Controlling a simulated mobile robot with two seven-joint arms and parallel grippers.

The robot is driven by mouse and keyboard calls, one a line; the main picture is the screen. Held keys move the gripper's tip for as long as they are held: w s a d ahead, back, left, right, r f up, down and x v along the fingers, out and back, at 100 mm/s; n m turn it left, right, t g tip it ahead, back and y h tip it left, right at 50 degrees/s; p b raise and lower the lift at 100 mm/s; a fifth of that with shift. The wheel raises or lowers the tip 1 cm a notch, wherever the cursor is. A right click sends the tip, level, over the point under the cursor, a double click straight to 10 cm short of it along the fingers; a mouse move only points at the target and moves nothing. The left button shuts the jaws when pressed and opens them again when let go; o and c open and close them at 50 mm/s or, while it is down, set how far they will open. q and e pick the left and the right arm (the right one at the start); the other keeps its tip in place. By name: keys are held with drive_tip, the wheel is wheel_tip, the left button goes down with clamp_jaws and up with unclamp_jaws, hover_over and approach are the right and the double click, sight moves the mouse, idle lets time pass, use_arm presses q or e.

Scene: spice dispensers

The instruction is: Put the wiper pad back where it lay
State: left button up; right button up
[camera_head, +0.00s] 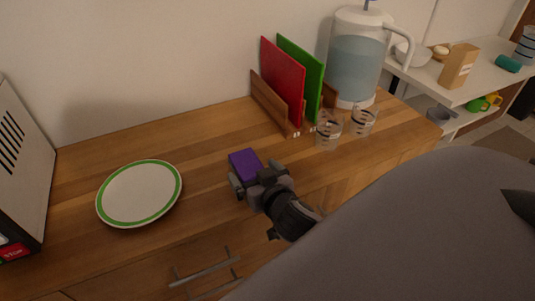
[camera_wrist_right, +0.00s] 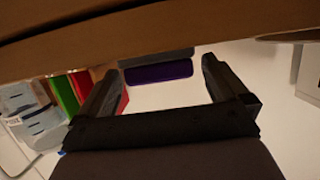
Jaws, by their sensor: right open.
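The wiper pad (camera_head: 245,163) is a small purple block lying on the wooden counter, in front of the red and green boards. In the right wrist view the pad (camera_wrist_right: 158,72) shows a purple layer and a grey layer, in the gap between the fingers. My right gripper (camera_head: 254,179) is open, right at the near side of the pad. In the right wrist view both fingers (camera_wrist_right: 158,80) are spread wide, with space between each and the pad; I see no contact. The gripper partly hides the pad's near side in the head view. My left gripper is not in view.
A green-rimmed plate (camera_head: 140,194) lies left on the counter (camera_head: 215,215). A wooden rack (camera_head: 267,101) holds red (camera_head: 283,80) and green (camera_head: 301,72) boards. Two glasses (camera_head: 328,132) and a water dispenser (camera_head: 356,60) stand right. Bare counter lies between plate and pad.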

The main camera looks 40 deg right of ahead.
drive_tip(key=v, duration=0.9)
drive_tip(key=shift+w, duration=0.1)
drive_tip(key=s+a+f+n+g+y, duration=0.2)
drive_tip(key=s+f+g, duration=0.25)
drive_tip(key=s, duration=0.25)
drive_tip(key=s+a+f+n+g+y, duration=0.1)
drive_tip(key=s+a+f+n+g, duration=0.1)
drive_tip(key=s+f+n+g, duration=0.3)
drive_tip(key=w+a+f+m+t+y, duration=0.1)
drive_tip(key=w+a+f+t+y, duration=0.1)
drive_tip(key=w+f+t, duration=0.2)
drive_tip(key=shift+w+a+f+m+t, duration=0.35)
drive_tip(key=shift+f+t, duration=0.7)
drive_tip(key=shift+f, duration=0.8)
